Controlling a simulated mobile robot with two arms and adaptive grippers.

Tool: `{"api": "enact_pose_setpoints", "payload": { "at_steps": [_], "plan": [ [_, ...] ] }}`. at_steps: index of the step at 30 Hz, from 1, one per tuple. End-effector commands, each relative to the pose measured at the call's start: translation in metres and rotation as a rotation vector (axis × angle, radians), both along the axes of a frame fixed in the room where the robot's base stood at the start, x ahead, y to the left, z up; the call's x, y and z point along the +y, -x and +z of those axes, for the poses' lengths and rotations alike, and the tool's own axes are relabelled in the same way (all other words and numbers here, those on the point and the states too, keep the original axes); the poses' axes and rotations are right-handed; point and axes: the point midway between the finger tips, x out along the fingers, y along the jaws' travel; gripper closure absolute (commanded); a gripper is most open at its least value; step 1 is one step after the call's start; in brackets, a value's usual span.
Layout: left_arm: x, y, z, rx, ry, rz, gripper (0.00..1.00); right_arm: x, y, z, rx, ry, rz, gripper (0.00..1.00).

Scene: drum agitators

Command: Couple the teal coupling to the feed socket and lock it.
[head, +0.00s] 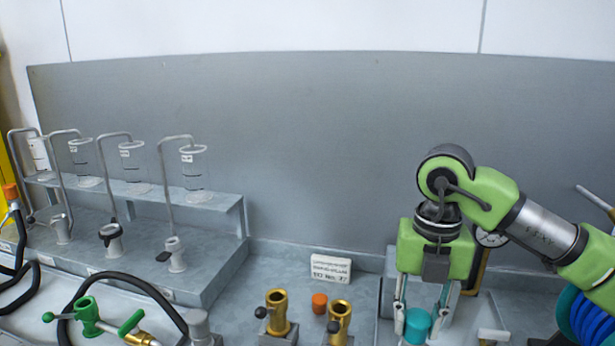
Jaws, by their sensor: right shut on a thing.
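My right gripper (418,314) points down at the lower right and is shut on a teal cylindrical piece (417,327), which looks like the teal coupling. Its lower end is cut off by the picture's bottom edge, so I cannot tell whether it sits on anything. Two upright brass sockets, a left one (277,314) and a right one (339,322), stand to the left of the gripper, each with a black ball lever. I cannot tell which socket, if any, is the feed socket. My left gripper is not in view.
An orange cap (319,303) lies between the brass sockets, before a white placard (330,268). A grey stepped rack (215,258) with glass vessels and bent pipes fills the left. A green valve (88,315) and black hose are lower left. A blue hose coil (590,315) is right.

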Motion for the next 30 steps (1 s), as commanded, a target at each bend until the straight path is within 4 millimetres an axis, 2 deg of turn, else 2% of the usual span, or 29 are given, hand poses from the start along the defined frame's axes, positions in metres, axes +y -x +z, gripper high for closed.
{"api": "enact_pose_setpoints", "payload": {
  "at_steps": [16,30],
  "plan": [
    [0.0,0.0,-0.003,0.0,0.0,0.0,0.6,-0.001,0.001,-0.002,-0.001,-0.001,0.0,0.92],
    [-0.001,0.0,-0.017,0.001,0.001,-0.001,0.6,-0.001,0.0,-0.02,-0.001,-0.001,0.0,0.92]
  ]
}}
